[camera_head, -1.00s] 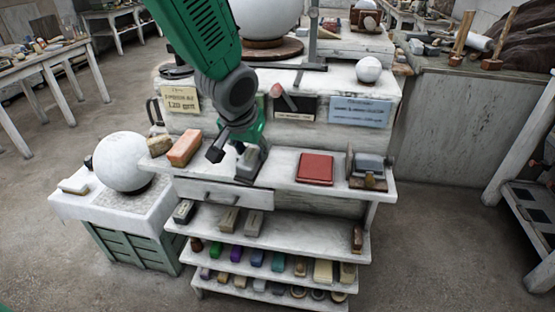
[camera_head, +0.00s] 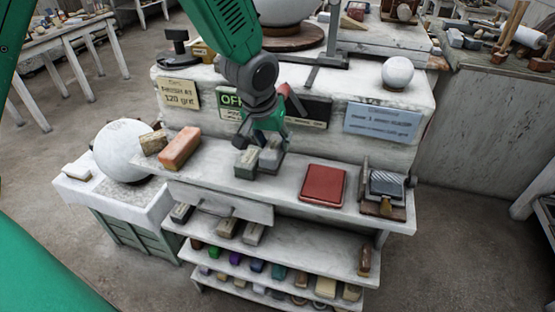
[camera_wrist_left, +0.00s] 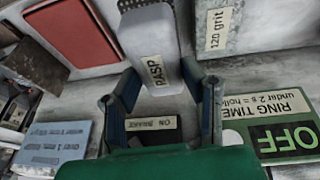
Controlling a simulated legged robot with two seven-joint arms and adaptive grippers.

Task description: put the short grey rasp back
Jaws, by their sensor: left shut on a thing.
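My left gripper (camera_head: 259,146) reaches down from the top over the upper shelf (camera_head: 215,185) of the white stand. It is shut on the short grey rasp (camera_head: 271,156). In the left wrist view the rasp (camera_wrist_left: 152,42) bears a RASP label and its near end sits between the two fingers (camera_wrist_left: 162,98). Another grey block (camera_head: 246,163), marked 120 grit in the left wrist view (camera_wrist_left: 222,25), stands just beside it. I cannot tell if the rasp touches the shelf. A blue sign (camera_head: 383,122) on the stand's front mentions over 1 mm. My right gripper is not in view.
A red slab (camera_head: 323,185) and a dark holder with a grey ridged piece (camera_head: 386,187) lie to the right on the shelf. An orange block (camera_head: 180,148) is at left. Small signs, including a green OFF sign (camera_head: 230,104), stand close behind the gripper. Lower shelves hold several blocks.

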